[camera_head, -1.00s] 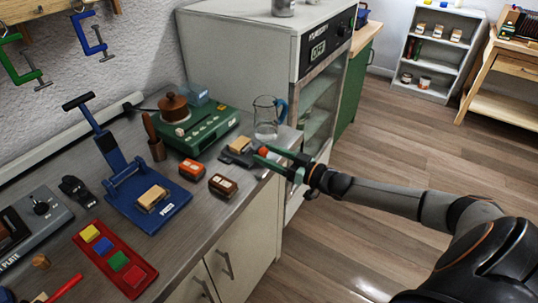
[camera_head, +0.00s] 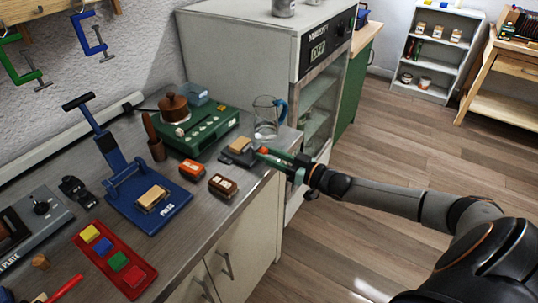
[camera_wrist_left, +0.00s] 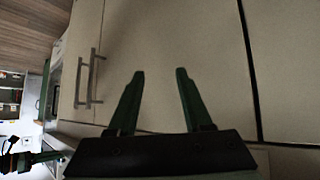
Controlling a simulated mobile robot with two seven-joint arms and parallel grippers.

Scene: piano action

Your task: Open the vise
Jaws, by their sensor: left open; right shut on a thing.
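The vise (camera_head: 240,150) is a small dark tool at the front right edge of the counter, with a tan wooden block (camera_head: 241,144) at its top. My right gripper (camera_head: 264,153) reaches in from the right with green fingers. It is shut on the vise's handle, largely hidden between the fingers, with a bit of orange-red showing at the fingertips. My left gripper (camera_wrist_left: 160,95) shows in the left wrist view, open and empty, in front of the pale cabinet doors.
A glass jug (camera_head: 267,118) stands just behind the vise. Two small blocks, orange (camera_head: 192,169) and brown (camera_head: 222,186), lie left of it. The floor at right is clear.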

